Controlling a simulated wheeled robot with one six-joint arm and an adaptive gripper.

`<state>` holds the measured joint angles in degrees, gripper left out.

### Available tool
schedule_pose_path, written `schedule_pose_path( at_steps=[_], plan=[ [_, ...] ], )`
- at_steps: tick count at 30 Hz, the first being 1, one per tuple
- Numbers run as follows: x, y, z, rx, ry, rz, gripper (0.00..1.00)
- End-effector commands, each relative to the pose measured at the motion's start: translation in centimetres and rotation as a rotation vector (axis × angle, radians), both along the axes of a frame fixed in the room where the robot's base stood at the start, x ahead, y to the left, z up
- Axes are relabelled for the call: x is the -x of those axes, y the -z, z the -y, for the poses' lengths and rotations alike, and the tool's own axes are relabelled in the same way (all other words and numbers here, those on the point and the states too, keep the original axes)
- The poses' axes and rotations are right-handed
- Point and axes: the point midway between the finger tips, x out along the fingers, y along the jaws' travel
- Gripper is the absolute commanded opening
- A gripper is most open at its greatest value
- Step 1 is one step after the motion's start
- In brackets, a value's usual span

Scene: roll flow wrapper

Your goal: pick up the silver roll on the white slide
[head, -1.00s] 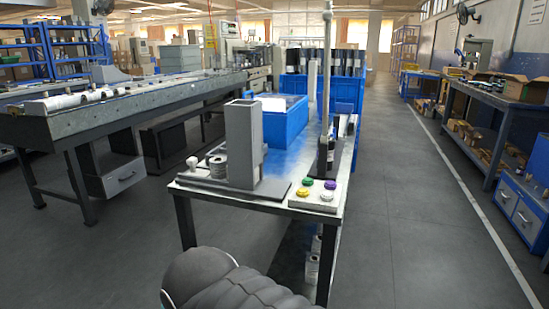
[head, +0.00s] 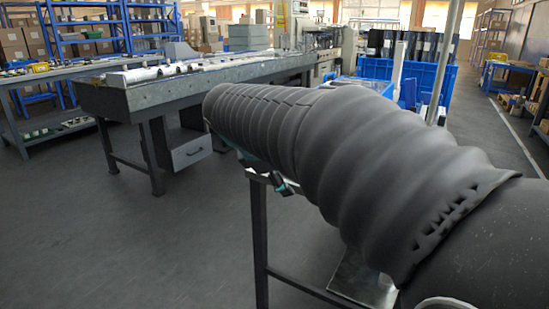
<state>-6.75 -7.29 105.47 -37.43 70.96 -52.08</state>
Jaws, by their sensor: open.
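My gripper (head: 284,187) shows only as a small dark part below my arm, over the near table's left edge. It holds nothing that I can see. My dark ribbed arm covers most of the near table (head: 365,284). The silver roll and the white slide cannot be made out now. The grey upright holder and the small roll at its foot, seen earlier on this table, are hidden behind my arm.
A long grey bench (head: 118,98) with white cylinders (head: 140,75) on top stands at the left, with a drawer (head: 192,151) below. Blue crates (head: 440,78) stand behind my arm. The floor (head: 120,240) at the front left is clear.

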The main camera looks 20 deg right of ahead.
Motion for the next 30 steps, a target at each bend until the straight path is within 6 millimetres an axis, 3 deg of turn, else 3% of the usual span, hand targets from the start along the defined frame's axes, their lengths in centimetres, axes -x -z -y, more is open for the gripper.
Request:
schedule_pose_path(
  at_steps=[1, 6, 12, 20, 30],
  plan=[
    [-2.3, -0.3, 0.1, 0.076, -0.058, -0.055, 0.64],
    [-8.3, -2.1, 0.4, 0.324, -0.225, -0.238, 0.64],
    [-12.9, -3.4, 0.1, 0.521, -0.330, -0.404, 0.64],
    [-14.8, -3.4, 0.7, 0.596, -0.364, -0.475, 0.64],
    [-16.1, -0.7, 5.7, 0.595, -0.364, -0.473, 0.64]
  ],
)
